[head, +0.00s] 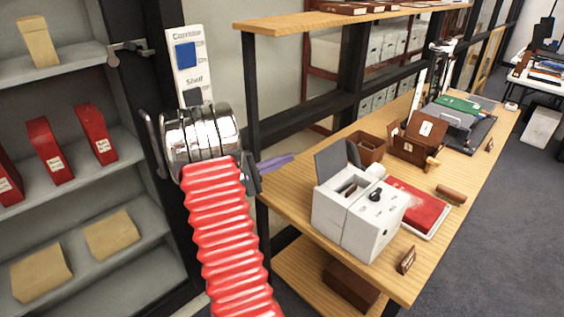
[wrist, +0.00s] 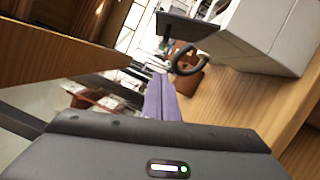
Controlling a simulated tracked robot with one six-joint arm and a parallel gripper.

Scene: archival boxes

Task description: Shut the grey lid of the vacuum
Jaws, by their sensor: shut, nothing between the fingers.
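The vacuum (head: 358,213) is a white box with a black knob, standing on the wooden table in the head view. Its grey lid (head: 332,162) stands raised at the back left, and the opening below it shows. My gripper (head: 291,157) has purple fingers, shut and empty, pointing right toward the lid with a gap between them. In the wrist view the fingers (wrist: 159,80) point up the picture. The grey lid (wrist: 187,31) is above and right of them, and the white vacuum (wrist: 265,35) is at the upper right. I see no contact.
A black loop (head: 353,152) stands beside the lid. A red book (head: 415,207) lies right of the vacuum, and brown boxes (head: 368,147) stand behind it. A wooden shelf (head: 330,20) and dark posts rise behind the table. Bare tabletop (head: 292,187) lies left of the vacuum.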

